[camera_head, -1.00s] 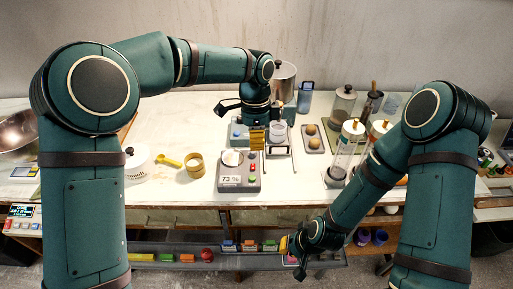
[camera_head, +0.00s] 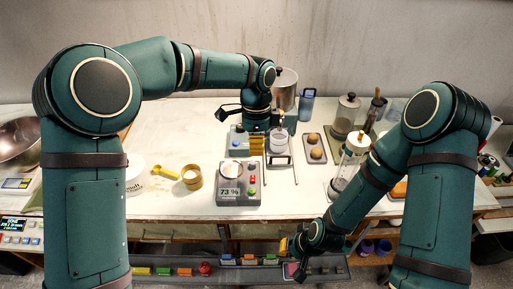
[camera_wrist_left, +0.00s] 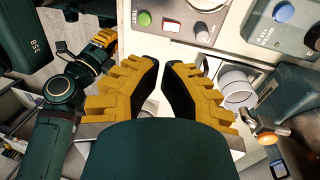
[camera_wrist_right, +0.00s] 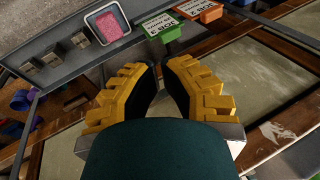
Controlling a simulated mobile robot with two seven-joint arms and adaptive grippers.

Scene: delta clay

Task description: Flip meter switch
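The grey meter (camera_head: 238,197) stands on the table near its front edge, its display reading 73 %. My left gripper (camera_head: 257,148) is above the table just behind the meter, fingers apart and empty (camera_wrist_left: 161,68). My right gripper (camera_head: 291,250) is low at the front shelf, fingers slightly apart and empty (camera_wrist_right: 160,68).
A box with a blue button (camera_head: 238,141) and a white cup (camera_head: 277,143) stand behind the meter. A tray with two balls (camera_head: 315,150) and a glass cylinder (camera_head: 350,160) are to the right. The front shelf holds small coloured bins (camera_head: 184,271).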

